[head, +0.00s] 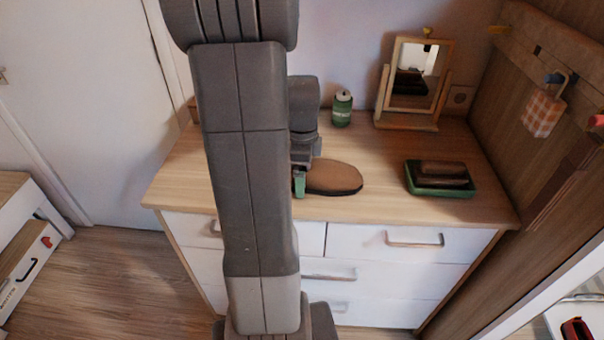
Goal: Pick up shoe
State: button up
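A shoe (335,178), showing as a flat tan oval with a dark rim, lies on the wooden top of the white dresser near its front edge. Its left end is hidden behind my gripper and arm. My gripper (299,182) points down at the left end of the shoe, with one green-tipped finger showing. The other finger is hidden, so I cannot tell whether it is open or shut, or whether it touches the shoe.
A green tray (440,191) holding a dark brown object (443,171) stands to the right. A green bottle (342,108) and a framed mirror (411,80) stand at the back. A wooden wall with hooks and a checked cloth (543,112) bounds the right. Dresser top (390,150) between them is clear.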

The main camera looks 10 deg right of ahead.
jog(key=c, duration=1.1)
jog(key=shift+r, duration=0.1)
